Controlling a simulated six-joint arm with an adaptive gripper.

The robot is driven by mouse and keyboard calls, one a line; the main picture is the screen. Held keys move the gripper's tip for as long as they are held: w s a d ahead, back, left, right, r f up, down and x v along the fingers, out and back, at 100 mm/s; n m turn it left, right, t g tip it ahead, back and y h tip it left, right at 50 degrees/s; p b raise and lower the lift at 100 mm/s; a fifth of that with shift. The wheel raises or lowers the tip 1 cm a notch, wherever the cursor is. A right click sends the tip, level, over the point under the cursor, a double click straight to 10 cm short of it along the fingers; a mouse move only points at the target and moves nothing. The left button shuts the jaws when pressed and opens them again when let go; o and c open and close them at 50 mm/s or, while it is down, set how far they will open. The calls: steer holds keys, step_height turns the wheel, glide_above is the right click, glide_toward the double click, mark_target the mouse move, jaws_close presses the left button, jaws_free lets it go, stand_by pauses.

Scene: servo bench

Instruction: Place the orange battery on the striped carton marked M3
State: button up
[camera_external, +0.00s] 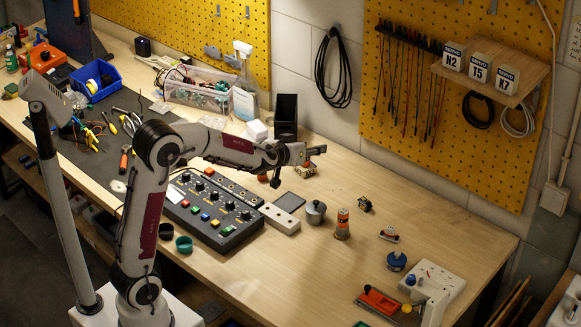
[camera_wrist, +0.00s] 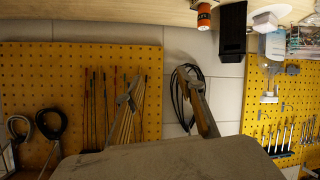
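An upright orange-and-grey cylinder (camera_external: 342,224), apparently the orange battery, stands on the bench right of the grey pot. Three cartons, which seem to read N2 (camera_external: 453,57), T5 (camera_external: 479,68) and N7 (camera_external: 507,79), stand on a wooden wall shelf (camera_external: 479,88). I cannot make out one marked M3 or any stripes. My gripper (camera_external: 303,160) is above the bench, left of and higher than the cylinder. In the inverted wrist view its fingers (camera_wrist: 160,92) are spread with nothing between them. An orange cylinder (camera_wrist: 203,16) shows there too; I cannot tell whether it is the same one.
A button panel (camera_external: 217,211), a white block (camera_external: 279,219) and a grey pot (camera_external: 315,211) stand near the battery. A black bin (camera_external: 286,112) is by the wall. Small parts, a blue-topped item (camera_external: 397,261) and a socket box (camera_external: 435,280) lie to the right.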

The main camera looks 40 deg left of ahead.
steer(key=s+d+r+m+g+h, duration=0.1)
steer(key=s+d+r+m+h, duration=0.1)
steer(key=s, duration=0.7)
steer(key=s+d+r+m+g+h, duration=0.1)
steer(key=s+r+g+h, duration=0.1)
steer(key=s, duration=0.7)
steer(key=s+a+f+g+y, duration=0.1)
steer(key=s+a+f+g, duration=0.1)
steer(key=s, duration=1)
steer(key=s+a+f+m+g+y, duration=0.1)
steer(key=s+a+f, duration=0.3)
steer(key=s, duration=0.8)
steer(key=shift+s+a+f+g, duration=0.2)
steer(key=shift+s+a+g, duration=0.05)
steer(key=shift+a+g, duration=0.35)
